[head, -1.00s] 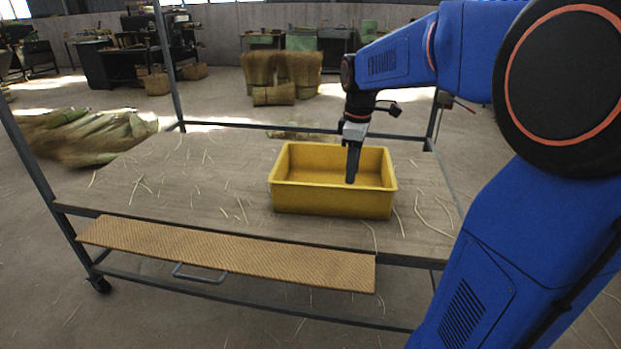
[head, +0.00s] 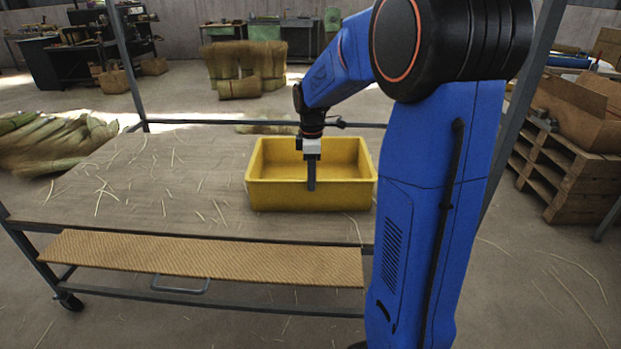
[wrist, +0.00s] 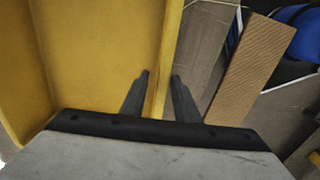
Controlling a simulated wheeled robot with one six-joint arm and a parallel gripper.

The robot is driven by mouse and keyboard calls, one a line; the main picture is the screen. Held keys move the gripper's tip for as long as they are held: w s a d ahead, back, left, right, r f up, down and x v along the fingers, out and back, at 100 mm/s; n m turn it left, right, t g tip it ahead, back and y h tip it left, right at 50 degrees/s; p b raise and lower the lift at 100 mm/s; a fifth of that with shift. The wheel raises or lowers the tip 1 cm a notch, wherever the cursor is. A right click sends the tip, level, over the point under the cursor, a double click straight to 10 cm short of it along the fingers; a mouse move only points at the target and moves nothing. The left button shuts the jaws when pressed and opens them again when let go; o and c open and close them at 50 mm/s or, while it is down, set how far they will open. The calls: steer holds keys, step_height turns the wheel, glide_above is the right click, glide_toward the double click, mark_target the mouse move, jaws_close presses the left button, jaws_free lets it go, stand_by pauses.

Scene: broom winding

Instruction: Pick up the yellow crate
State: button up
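The yellow crate (head: 345,196) stands upright on the right part of the cart's wooden top, and it looks empty. My gripper (head: 311,187) points down at the middle of the crate's near long wall, with one finger showing in front of that wall. In the wrist view, the two fingertips of my gripper (wrist: 159,75) straddle the wall of the crate (wrist: 100,45), one inside and one outside. The fingers are apart with narrow gaps to the wall. The crate rests on the tabletop.
The cart's wooden top (head: 180,190) is strewn with thin straws and is clear left of the crate. A woven shelf strip (head: 200,260) lies along the front below. Metal posts rise at the cart's corners. Pallets with cardboard (head: 560,165) stand at the right.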

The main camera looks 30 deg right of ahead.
steer(key=shift+f, duration=3.95)
jaws_close()
steer(key=shift+w+r, duration=0.1)
